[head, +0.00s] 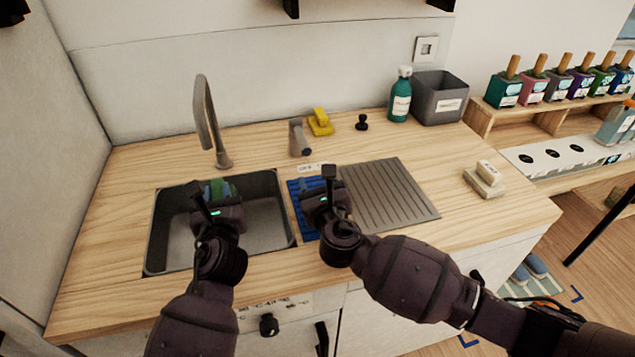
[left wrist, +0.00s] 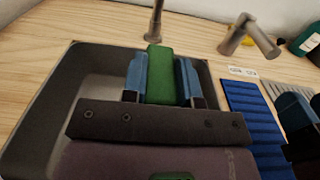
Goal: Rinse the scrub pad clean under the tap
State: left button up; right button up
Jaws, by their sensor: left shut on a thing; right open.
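The green scrub pad (left wrist: 161,75) is between the blue-lined fingers of my left gripper (left wrist: 162,78), which is shut on it. In the head view this gripper (head: 217,193) is over the sink (head: 262,228), and the pad (head: 222,188) is partly hidden behind it. The pad's gripped lower part is hidden. The curved metal tap (head: 207,125) stands behind the sink; its foot (left wrist: 156,22) shows beyond the pad. No water is visible. A short metal fixture (head: 298,138) stands right of the tap. My right gripper (head: 323,186) is open above the blue ribbed mat (head: 297,207).
A ribbed metal drainboard (head: 390,195) lies right of the mat. A yellow item (head: 320,122), a black knob (head: 362,122), a green bottle (head: 400,97) and a grey bin (head: 440,97) stand at the back. Pale blocks (head: 484,182) lie at the right. Counter left of the sink is clear.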

jog(key=shift+s, duration=0.1)
dwell(0.3)
pick_arm(q)
jog(key=shift+s+d, duration=0.9)
jog(key=shift+d, duration=0.05)
pick_arm(e)
jog(key=shift+r, duration=0.3)
pick_arm(q)
jog(key=shift+s+d+p, duration=0.35)
jog(key=shift+s+d, duration=1.5)
jog(key=shift+d, duration=0.1)
pick_arm(e)
jog(key=shift+r, duration=0.35)
pick_arm(q)
jog(key=s+d+r+p, duration=0.3)
jog(key=r+p, duration=0.1)
jog(key=shift+s+d, duration=0.25)
jog(key=shift+d, duration=0.05)
pick_arm(e)
notch_tip(320, 180, up, 6)
jog(key=shift+r+t, duration=0.25)
jog(key=shift+t, duration=0.05)
